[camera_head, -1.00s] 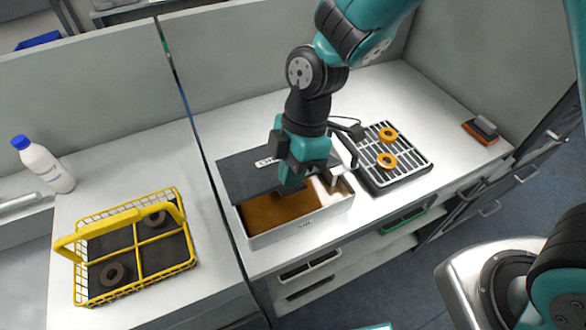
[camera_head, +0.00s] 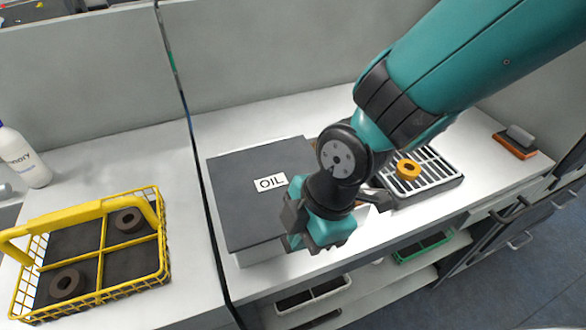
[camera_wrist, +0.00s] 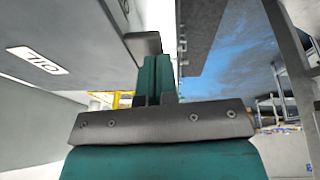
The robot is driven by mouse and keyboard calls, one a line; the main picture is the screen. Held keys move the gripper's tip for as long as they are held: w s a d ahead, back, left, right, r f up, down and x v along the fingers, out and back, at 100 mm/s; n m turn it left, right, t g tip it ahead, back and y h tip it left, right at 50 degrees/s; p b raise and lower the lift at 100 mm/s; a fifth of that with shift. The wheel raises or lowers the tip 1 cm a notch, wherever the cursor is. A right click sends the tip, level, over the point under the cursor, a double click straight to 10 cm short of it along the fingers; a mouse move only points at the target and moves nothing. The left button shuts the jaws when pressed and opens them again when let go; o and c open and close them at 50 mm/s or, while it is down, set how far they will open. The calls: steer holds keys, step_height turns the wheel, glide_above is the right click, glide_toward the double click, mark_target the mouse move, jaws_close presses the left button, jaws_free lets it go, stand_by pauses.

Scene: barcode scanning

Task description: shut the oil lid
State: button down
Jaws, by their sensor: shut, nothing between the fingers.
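The oil box's dark grey lid (camera_head: 245,185) lies flat over the box in the head view, with a white "OIL" label (camera_head: 270,182) on it. The white wall of the box (camera_head: 258,255) shows below its front edge. My gripper (camera_head: 322,245) is at the lid's front right edge, with its fingers together and empty. Whether it touches the lid is hard to tell. In the wrist view the lid (camera_wrist: 90,30) fills the upper left, beside my shut fingers (camera_wrist: 155,75).
A yellow wire basket (camera_head: 95,255) with dark rings stands to the left. A rack (camera_head: 430,170) with an orange ring (camera_head: 408,169) is to the right, partly behind my arm. A white bottle (camera_head: 22,157) stands at the far left. The front shelf holds bins (camera_head: 312,293).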

steer(key=shift+s+f, duration=0.15)
steer(key=shift+f, duration=0.1)
steer(key=shift+r+p, duration=0.4)
steer(key=shift+r, duration=0.1)
steer(key=s+p+v, duration=0.2)
steer(key=v, duration=1.1)
steer(key=s+d+r+m, duration=0.1)
steer(key=d+r+m, duration=0.1)
steer(key=d+m, duration=0.3)
steer(key=s+d+r+m, duration=0.1)
steer(key=d+r+m, duration=0.1)
steer(key=d+m, duration=0.4)
steer(key=m, duration=0.5)
steer(key=shift+s+r+m+t+y, duration=0.25)
steer(key=shift+s+m+t+y, duration=0.05)
steer(key=shift+s, duration=0.05)
steer(key=shift+d, duration=0.15)
